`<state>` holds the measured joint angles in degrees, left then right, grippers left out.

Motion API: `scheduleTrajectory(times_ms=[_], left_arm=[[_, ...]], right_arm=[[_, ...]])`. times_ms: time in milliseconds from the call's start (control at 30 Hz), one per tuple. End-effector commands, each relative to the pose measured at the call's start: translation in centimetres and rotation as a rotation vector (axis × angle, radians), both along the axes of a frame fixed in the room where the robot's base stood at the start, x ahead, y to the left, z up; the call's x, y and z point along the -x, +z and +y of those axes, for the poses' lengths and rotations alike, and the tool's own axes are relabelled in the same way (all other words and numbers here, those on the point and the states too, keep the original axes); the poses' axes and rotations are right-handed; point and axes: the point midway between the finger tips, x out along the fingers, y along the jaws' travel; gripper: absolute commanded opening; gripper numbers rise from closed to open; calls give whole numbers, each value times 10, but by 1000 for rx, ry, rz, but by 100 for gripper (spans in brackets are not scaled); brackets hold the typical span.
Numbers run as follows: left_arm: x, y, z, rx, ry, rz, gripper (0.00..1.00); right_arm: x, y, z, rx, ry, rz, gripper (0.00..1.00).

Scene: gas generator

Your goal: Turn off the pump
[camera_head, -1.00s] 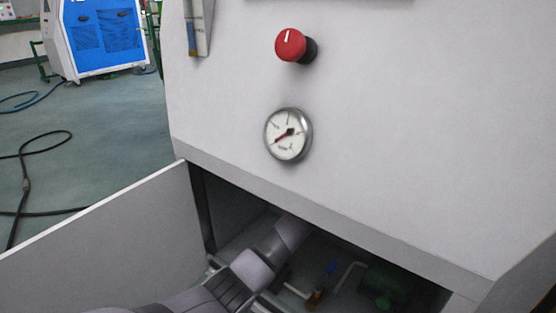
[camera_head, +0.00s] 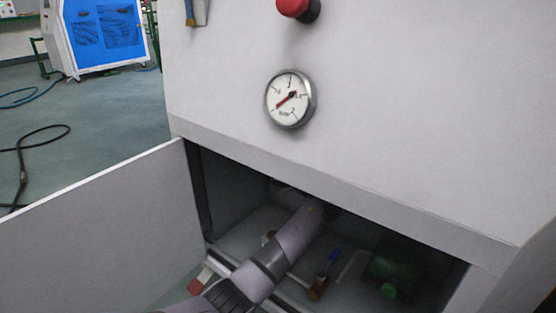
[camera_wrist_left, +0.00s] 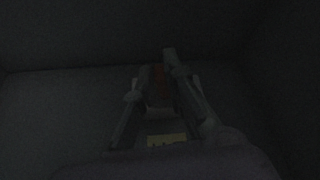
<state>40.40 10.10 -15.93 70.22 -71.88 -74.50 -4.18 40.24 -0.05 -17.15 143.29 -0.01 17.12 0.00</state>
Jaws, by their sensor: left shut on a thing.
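My left arm reaches into the dark open compartment (camera_head: 235,245) at the bottom of the grey cabinet; its gripper is hidden from the head view. In the left wrist view my left gripper (camera_wrist_left: 157,68) is shut on a dim reddish part (camera_wrist_left: 158,82) between its fingers. A small yellow label (camera_wrist_left: 167,140) shows below it. The picture is too dark to tell what this part belongs to. A green motor-like body (camera_head: 398,265), possibly the pump, sits in the compartment's right side. A blue-handled valve (camera_head: 329,262) stands left of it. My right gripper is not in view.
A grey door (camera_head: 100,235) stands open on the left. The cabinet front (camera_head: 420,140) overhangs the compartment and carries a dial gauge (camera_head: 290,98) and a red knob (camera_head: 293,8). A black cable (camera_head: 22,165) lies on the floor at left.

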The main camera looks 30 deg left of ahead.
Motion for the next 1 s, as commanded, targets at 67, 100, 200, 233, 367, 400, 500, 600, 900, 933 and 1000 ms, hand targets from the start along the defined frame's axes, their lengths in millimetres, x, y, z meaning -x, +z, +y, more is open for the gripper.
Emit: scheduleTrajectory(times_ms=[67,100,200,233,367,400,500,600,900,933,1000], left_arm=[[-1,-10,-1,5,0,-41,0],[-1,-11,-2,7,-1,-63,0],[-2,-12,-2,11,-1,-102,0],[-2,-12,-2,12,-1,-113,0],[-2,-12,-2,13,1,-145,0],[-2,-12,-2,14,0,-151,0],[-3,-11,-2,15,0,-160,0],[-3,-11,-2,16,0,-163,0],[-3,-11,-2,16,-1,-162,13],[-3,-11,-2,16,-1,-162,15],[-3,-11,-1,16,-1,-163,20]], right_arm=[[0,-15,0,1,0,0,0],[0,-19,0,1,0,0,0],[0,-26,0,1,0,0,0],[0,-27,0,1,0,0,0],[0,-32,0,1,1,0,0],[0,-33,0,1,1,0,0],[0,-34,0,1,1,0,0],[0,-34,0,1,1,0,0],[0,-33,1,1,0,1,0],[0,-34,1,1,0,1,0],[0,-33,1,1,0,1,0]])
